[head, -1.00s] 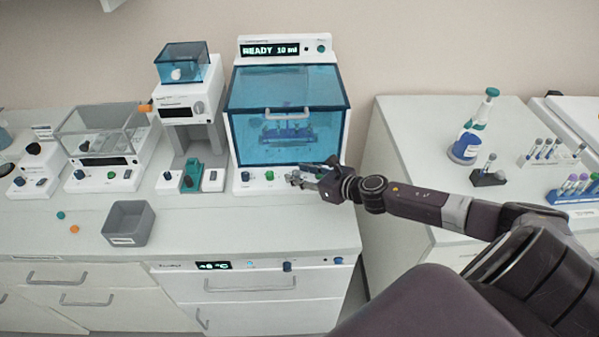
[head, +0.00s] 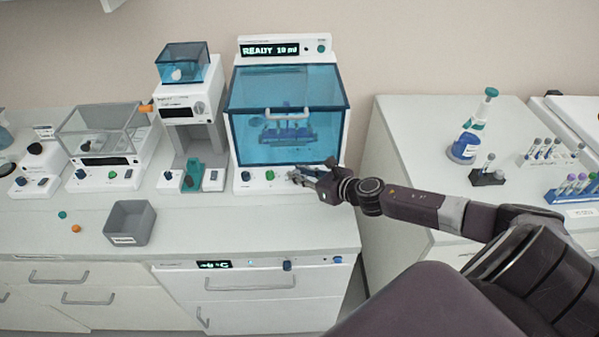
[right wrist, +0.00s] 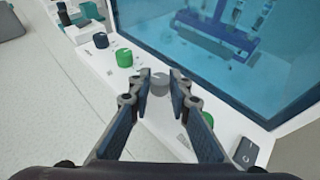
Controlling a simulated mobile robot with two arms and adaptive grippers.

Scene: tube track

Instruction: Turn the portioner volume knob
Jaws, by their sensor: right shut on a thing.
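The portioner (head: 288,58) is the white machine with a blue see-through cover at the back middle in the head view. Its display reads READY and a number in ml that looks like 19, though the digits are small. My right gripper (head: 296,177) is at its front control strip; it shows closely in the right wrist view (right wrist: 160,80). It is shut on a grey knob (right wrist: 159,84), with one finger on each side. The fingers hide the knob in the head view. My left gripper is not in view.
A green knob (head: 269,175) and a dark knob (head: 245,176) sit left of the gripper on the same strip. A dark square switch (right wrist: 245,152) is on its right. A grey bin (head: 130,222) stands at the front left. A gap separates this counter from the right one.

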